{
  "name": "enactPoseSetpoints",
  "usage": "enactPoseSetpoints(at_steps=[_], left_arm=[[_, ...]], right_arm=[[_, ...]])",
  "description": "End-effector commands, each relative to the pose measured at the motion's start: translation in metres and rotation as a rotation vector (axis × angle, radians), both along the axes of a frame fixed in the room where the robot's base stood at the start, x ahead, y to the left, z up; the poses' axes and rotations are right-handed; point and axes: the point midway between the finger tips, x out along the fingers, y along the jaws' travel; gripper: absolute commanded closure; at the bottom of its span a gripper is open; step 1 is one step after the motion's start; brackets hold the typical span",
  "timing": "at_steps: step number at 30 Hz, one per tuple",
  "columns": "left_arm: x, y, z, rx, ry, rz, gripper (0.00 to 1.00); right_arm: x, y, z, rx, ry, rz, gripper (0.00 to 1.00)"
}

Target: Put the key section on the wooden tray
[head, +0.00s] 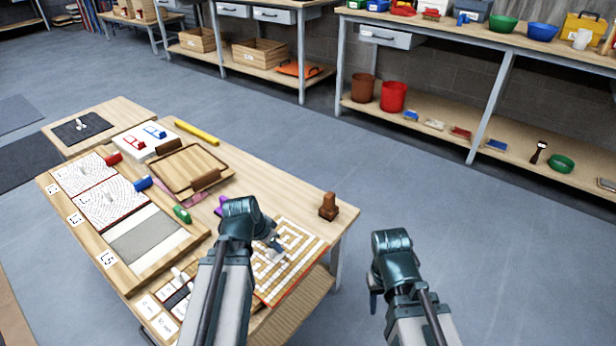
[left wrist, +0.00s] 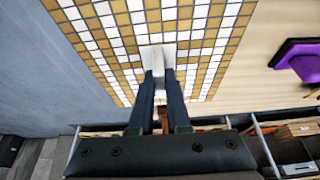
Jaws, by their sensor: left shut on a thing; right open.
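The key section (head: 299,244) is a square mosaic of white and tan tiles in a key pattern, with a reddish edge, at the right end of the table. It fills much of the left wrist view (left wrist: 205,45). My left gripper (head: 274,243) is shut on a pale grip (left wrist: 152,55) at the middle of this section; I cannot tell whether the section is raised off the table. The wooden tray (head: 184,166) is further back on the table, with brown blocks at two sides and its middle bare. My right gripper (head: 374,288) is open and empty, off the table's right side.
A wooden frame (head: 128,263) on the left holds two fan-patterned panels and a bare grey bay. A green handle (head: 181,214), a purple object (head: 221,206) and a brown stamp-like block (head: 328,206) are nearby. A yellow bar (head: 197,132) lies behind the tray.

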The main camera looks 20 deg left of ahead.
Motion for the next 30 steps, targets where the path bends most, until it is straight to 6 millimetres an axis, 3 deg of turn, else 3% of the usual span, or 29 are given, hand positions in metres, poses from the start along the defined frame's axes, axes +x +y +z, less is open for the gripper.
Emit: enactPoseSetpoints(at_steps=[22, 24, 30], left_arm=[[0.000, 0.000, 0.075, 0.000, -0.001, 0.000, 1.00], [0.000, 0.000, 0.056, 0.000, -0.001, 0.000, 1.00], [0.000, 0.000, 0.039, 0.000, -0.001, 0.000, 1.00]], right_arm=[[0.000, 0.000, 0.075, 0.002, 0.001, -0.001, 0.50], [0.000, 0.000, 0.056, 0.002, 0.001, 0.000, 0.50], [0.000, 0.000, 0.039, 0.001, 0.000, 0.000, 0.50]])
